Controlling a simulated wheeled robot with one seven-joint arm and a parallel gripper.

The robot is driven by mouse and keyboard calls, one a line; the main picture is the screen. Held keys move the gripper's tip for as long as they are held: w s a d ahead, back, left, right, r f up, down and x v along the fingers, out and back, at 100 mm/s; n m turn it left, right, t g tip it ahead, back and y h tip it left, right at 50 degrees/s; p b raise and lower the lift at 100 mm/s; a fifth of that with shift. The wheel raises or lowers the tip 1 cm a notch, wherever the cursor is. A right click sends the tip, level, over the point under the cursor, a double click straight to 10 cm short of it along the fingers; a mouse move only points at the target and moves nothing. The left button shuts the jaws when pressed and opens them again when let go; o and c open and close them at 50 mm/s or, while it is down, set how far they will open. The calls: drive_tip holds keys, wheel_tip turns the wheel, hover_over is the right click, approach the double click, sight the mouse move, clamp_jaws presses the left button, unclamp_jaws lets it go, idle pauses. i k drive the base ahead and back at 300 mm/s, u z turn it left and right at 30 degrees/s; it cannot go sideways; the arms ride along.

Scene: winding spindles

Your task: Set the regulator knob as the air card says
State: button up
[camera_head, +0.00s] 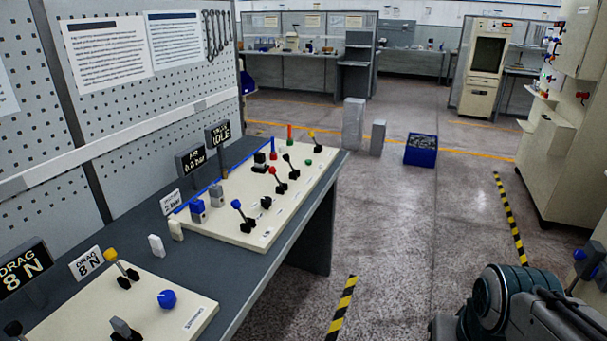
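A small white card (172,201) reading "2 bar" stands at the left edge of the far cream panel (228,237). Behind it a dark display (190,160) reads "AIR" with a bar value too small to read surely. On that panel's near left part is a blue-topped grey block (197,208), and a grey block (216,194) stands beside it. A round blue knob (167,299) sits on the near cream panel (75,310). No label names the regulator knob, so I cannot tell which it is. My gripper is not in view; part of my arm shows at bottom right.
The far panel carries several levers, including a blue-tipped one (243,214). A second display (218,135) reads "IDLE". A "DRAG 8 N" display (22,272) and card (86,263) stand by the near panel. The floor right of the bench (290,245) is open.

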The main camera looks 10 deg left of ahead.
sight(266, 202)
drive_tip(key=u, duration=0.4)
drive_tip(key=i, duration=1.4)
drive_tip(key=u, duration=0.55)
